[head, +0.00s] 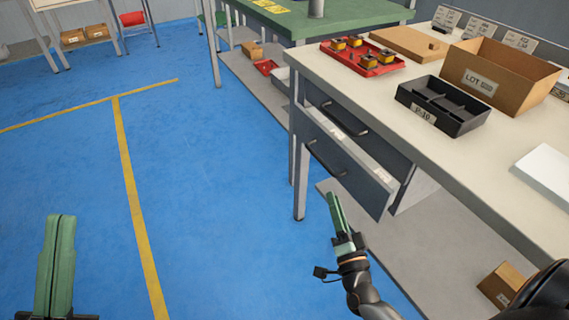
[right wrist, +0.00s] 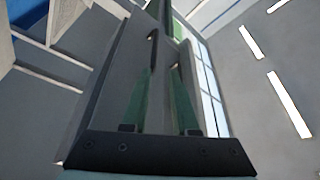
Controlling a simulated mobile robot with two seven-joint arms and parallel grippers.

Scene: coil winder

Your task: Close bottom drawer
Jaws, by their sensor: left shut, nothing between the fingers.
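The bottom drawer (head: 350,180) is grey and stands pulled out from the bench, with its side showing in the head view. Its dark handle (head: 322,162) is on the front, and a white label is near its right end. The upper drawer handle (head: 346,120) is above and behind it. My right gripper (head: 333,198) is just in front of and below the bottom drawer front. In the right wrist view its green fingers (right wrist: 160,75) are apart, with a grey panel beyond; contact cannot be told. My left gripper (head: 61,222) is shut and empty over the floor, far left.
The bench top (head: 540,125) holds a black divided tray (head: 455,122), a red tray (head: 340,60) and a cardboard box (head: 510,90). A low grey shelf (head: 430,255) runs beneath, with a small carton (head: 503,283). The blue floor on the left is clear.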

